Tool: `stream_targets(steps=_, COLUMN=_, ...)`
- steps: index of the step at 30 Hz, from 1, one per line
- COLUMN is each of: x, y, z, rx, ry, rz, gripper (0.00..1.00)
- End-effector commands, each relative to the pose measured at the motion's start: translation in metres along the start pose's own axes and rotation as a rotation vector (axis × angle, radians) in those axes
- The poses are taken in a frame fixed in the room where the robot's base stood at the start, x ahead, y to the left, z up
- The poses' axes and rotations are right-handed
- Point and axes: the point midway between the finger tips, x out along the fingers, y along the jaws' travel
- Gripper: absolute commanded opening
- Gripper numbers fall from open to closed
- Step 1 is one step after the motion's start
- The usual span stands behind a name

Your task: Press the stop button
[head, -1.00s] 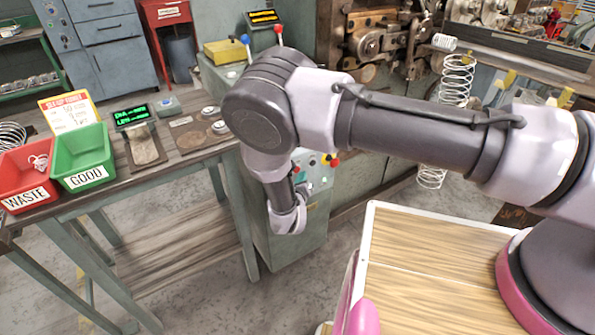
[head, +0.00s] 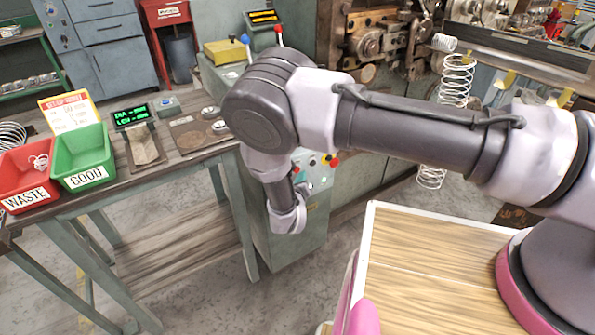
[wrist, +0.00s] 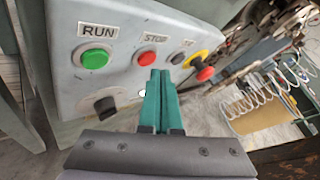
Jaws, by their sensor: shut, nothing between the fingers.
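The red stop button (wrist: 147,58) sits under the STOP label on the grey control panel (wrist: 68,85), between the green RUN button (wrist: 94,59) and a small black button (wrist: 178,58). My gripper (wrist: 160,74) is shut and empty, its green fingers pointing at the panel. In the wrist view the fingertips appear just below and right of the stop button; I cannot tell whether they touch the panel. In the head view the panel (head: 319,176) shows partly behind my arm, with a red button (head: 297,169) at its left; my fingers are hidden there.
A red mushroom button on a yellow base (wrist: 201,68) is close on the right of the fingers. A black knob (wrist: 105,105) is below RUN. A coiled spring (wrist: 265,95) is farther right. The workbench with green GOOD bin (head: 84,157) and red WASTE bin (head: 27,180) stands left.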

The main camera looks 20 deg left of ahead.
Motion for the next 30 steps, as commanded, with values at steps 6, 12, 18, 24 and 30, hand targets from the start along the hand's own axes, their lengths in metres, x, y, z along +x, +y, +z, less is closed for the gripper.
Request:
stream_targets(steps=6, x=0.0047, y=0.0037, z=0.0037, rx=0.001, ry=0.000, rz=0.000, gripper=0.00)
stream_targets(steps=12, x=0.0049, y=0.0037, z=0.0037, rx=0.000, ry=0.000, rz=0.000, gripper=0.00)
stream_targets(steps=18, x=0.0052, y=0.0039, z=0.0040, rx=0.000, ry=0.000, rz=0.000, gripper=0.00)
stream_targets(steps=24, x=0.0068, y=0.0049, z=0.0050, rx=0.000, ry=0.000, rz=0.000, gripper=0.00)
stream_targets(steps=30, x=0.0085, y=0.0061, z=0.0062, rx=0.000, ry=0.000, rz=0.000, gripper=0.00)
